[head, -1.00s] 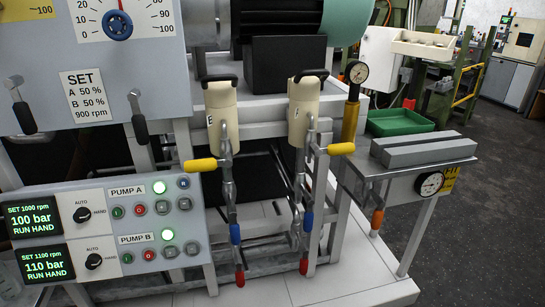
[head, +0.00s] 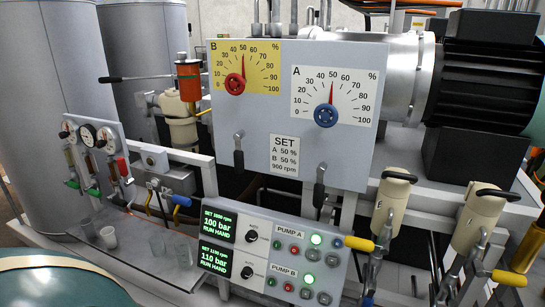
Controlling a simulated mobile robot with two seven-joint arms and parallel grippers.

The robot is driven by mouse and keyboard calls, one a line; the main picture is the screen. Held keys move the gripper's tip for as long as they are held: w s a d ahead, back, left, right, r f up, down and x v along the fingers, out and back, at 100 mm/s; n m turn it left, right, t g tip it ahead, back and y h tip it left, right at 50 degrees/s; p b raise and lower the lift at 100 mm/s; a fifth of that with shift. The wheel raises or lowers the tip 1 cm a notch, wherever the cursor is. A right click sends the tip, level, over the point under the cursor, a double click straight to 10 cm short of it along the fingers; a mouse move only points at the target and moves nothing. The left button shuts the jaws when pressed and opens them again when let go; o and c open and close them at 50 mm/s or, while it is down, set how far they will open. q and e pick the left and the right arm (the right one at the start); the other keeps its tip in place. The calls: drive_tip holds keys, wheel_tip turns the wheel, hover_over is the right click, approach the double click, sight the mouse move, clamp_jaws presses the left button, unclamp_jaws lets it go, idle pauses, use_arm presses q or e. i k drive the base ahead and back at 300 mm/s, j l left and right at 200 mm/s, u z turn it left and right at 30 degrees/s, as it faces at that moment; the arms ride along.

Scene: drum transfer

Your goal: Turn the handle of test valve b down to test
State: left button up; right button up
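No label naming test valve b is readable, so I cannot tell which handle it is. Two yellow-handled levers (head: 360,243) and (head: 508,278) sit below the cream canisters at the right, both handles about level. Two black-gripped levers (head: 238,152) and (head: 320,187) hang down from the grey dial panel (head: 225,105). Neither of my grippers is in view.
The pump control box (head: 290,228) shows 100 bar and 110 bar, both RUN HAND. Clear cups (head: 108,237) stand on a metal shelf below the gauges. A green drum top (head: 60,285) fills the lower left. Large grey tanks (head: 65,65) stand behind.

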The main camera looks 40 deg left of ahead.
sight(124, 172)
drive_tip(key=u, duration=1.85)
